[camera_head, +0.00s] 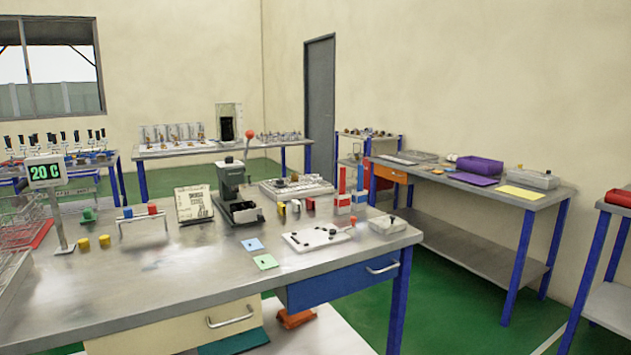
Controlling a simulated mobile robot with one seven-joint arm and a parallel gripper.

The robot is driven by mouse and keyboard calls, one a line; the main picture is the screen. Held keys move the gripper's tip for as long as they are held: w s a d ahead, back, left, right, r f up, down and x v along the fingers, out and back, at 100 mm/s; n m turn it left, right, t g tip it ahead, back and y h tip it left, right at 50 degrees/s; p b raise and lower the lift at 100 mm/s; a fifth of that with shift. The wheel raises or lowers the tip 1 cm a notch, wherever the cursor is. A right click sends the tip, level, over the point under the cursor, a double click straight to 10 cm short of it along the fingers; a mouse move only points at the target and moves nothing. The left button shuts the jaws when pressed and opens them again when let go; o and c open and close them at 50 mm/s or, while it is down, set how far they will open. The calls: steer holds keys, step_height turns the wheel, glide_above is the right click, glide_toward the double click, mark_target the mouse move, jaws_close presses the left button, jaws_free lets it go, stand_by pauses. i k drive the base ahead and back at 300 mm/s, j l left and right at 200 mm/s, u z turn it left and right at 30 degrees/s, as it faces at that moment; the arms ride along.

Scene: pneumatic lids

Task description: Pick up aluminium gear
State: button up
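I cannot single out an aluminium gear with certainty in the head view. Several small parts stand on the metal workbench (180,285), including a row of little coloured pieces (296,206) to the right of the dark hand press (235,192). A pale tray with small parts (296,189) lies behind that row. A white plate with dark small parts (316,238) and a small grey box (388,225) sit at the bench's right end. These parts are too small to identify. My gripper is not in view.
Blue (252,244) and green (265,262) cards lie near the front edge. A second bench (470,193) stands right, across green floor.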

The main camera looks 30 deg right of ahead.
mark_target(314, 179)
steer(key=i+l, duration=0.2)
steer(key=l, duration=0.15)
steer(key=i+l, duration=0.2)
steer(key=l, duration=0.2)
steer(key=i+l+u, duration=0.1)
steer(key=l, duration=0.25)
steer(key=i+l+u, duration=0.1)
steer(key=l, duration=0.2)
steer(key=i+l+u, duration=0.1)
steer(key=l, duration=0.25)
steer(key=l+u, duration=0.2)
steer(key=l, duration=0.6)
steer(key=l+u, duration=0.15)
steer(key=l, duration=0.65)
steer(key=l+u, duration=0.2)
steer(key=l, duration=0.6)
steer(key=k+l+u, duration=0.15)
steer(key=l, duration=0.6)
steer(key=l+u, duration=0.5)
steer(key=l, duration=1.55)
